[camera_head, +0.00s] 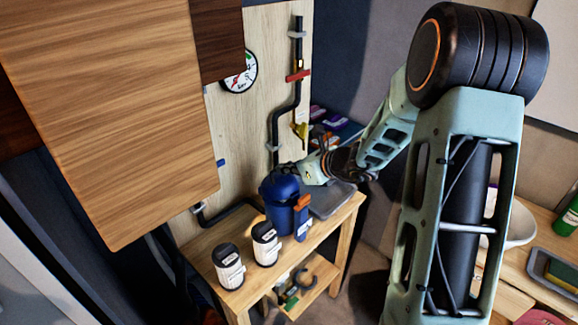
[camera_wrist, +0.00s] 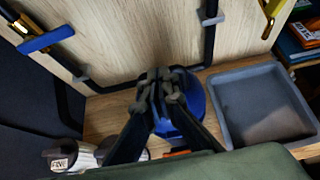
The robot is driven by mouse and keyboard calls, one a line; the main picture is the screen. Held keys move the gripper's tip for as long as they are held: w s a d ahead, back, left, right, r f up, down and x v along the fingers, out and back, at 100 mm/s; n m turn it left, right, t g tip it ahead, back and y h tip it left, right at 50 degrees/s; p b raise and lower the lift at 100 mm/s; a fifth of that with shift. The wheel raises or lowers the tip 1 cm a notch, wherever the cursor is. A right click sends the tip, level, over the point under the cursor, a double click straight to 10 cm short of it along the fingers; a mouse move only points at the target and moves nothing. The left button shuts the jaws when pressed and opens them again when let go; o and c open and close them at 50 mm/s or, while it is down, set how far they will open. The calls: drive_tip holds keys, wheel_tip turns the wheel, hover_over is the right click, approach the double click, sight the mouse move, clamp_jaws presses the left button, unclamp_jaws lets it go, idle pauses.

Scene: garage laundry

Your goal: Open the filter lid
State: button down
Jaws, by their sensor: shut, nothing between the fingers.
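The blue filter housing (camera_head: 285,217) stands on a small wooden bench against the wooden panel. Its rounded blue lid (camera_head: 279,187) sits on top and looks closed. An orange part (camera_head: 302,202) sticks out at its right side. My gripper (camera_head: 284,170) is just above the back of the lid, its fingers shut and empty. In the wrist view my gripper (camera_wrist: 160,84) covers part of the blue lid (camera_wrist: 190,98). I cannot tell whether the fingertips touch the lid.
Two dark-capped white canisters (camera_head: 229,267) stand at the bench's front left. A grey tray (camera_head: 332,198) lies right of the filter. Black pipes with a red valve handle (camera_head: 298,76) and a yellow one (camera_head: 301,130) run up the panel. A wooden cabinet door (camera_head: 115,110) hangs at upper left.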

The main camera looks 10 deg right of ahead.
drive_tip(key=shift+w+a+r+p, duration=0.3)
drive_tip(key=shift+w+a+r, duration=0.05)
drive_tip(key=shift+r, duration=0.2)
drive_tip(key=w+a+r, duration=0.1)
drive_tip(key=w+a, duration=0.4)
drive_tip(key=w, duration=0.2)
drive_tip(key=shift+w+a+r+b, duration=0.2)
drive_tip(key=shift+w+a+b, duration=0.15)
drive_tip(key=shift+b, duration=0.1)
drive_tip(key=shift+s+d, duration=0.1)
drive_tip(key=shift+d, duration=0.1)
idle(0.5)
